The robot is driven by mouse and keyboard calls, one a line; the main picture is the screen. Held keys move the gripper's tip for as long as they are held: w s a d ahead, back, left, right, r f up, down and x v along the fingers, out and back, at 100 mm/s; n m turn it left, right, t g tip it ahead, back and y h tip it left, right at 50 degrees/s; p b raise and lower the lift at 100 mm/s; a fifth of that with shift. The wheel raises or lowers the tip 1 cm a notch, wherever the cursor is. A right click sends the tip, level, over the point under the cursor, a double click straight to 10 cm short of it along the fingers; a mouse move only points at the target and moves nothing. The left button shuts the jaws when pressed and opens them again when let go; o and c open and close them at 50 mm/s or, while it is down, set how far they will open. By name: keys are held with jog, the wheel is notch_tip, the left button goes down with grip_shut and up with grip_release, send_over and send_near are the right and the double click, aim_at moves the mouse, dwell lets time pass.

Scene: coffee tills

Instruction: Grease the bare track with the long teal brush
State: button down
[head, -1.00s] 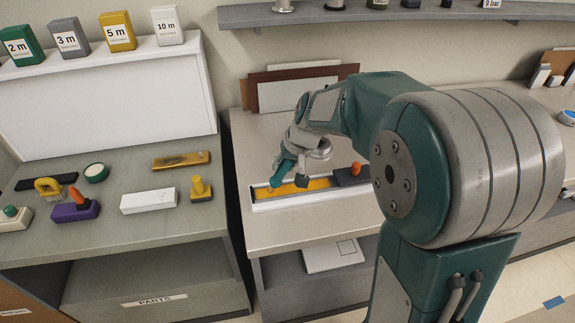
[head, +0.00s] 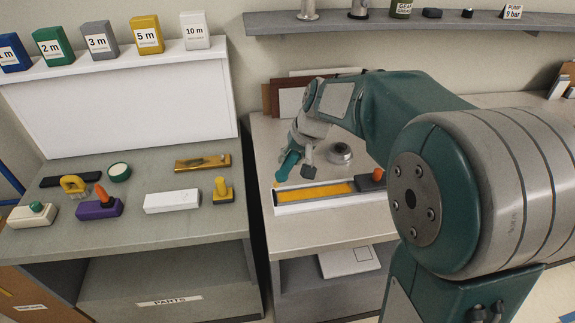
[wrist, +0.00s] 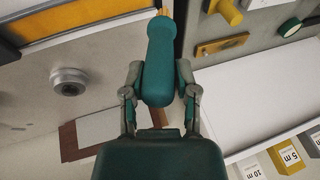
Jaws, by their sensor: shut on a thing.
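My gripper (wrist: 158,95) is shut on the handle of the teal brush (wrist: 158,60). In the head view the brush (head: 289,165) hangs tilted, just behind and above the left end of a track (head: 330,201). The track is a long white-sided channel with an orange-yellow strip (head: 315,194) along its floor. A dark block (head: 368,181) with an orange knob sits at its right end. Whether the strip is grease, I cannot tell. The bristles look clear of the track.
A round metal piece (head: 340,153) stands behind the track. The left bench holds a purple block (head: 98,210), a white block (head: 172,201), a yellow-knobbed piece (head: 222,190) and a brass plate (head: 203,162). A gap separates the two benches.

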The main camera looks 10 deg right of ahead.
jog(key=shift+r, duration=0.85)
jog(key=shift+a+r, duration=0.3)
jog(key=shift+r, duration=0.2)
jog(key=shift+a+r, duration=0.25)
jog(key=shift+r, duration=0.2)
jog(key=shift+d, duration=0.4)
jog(key=shift+a, duration=0.1)
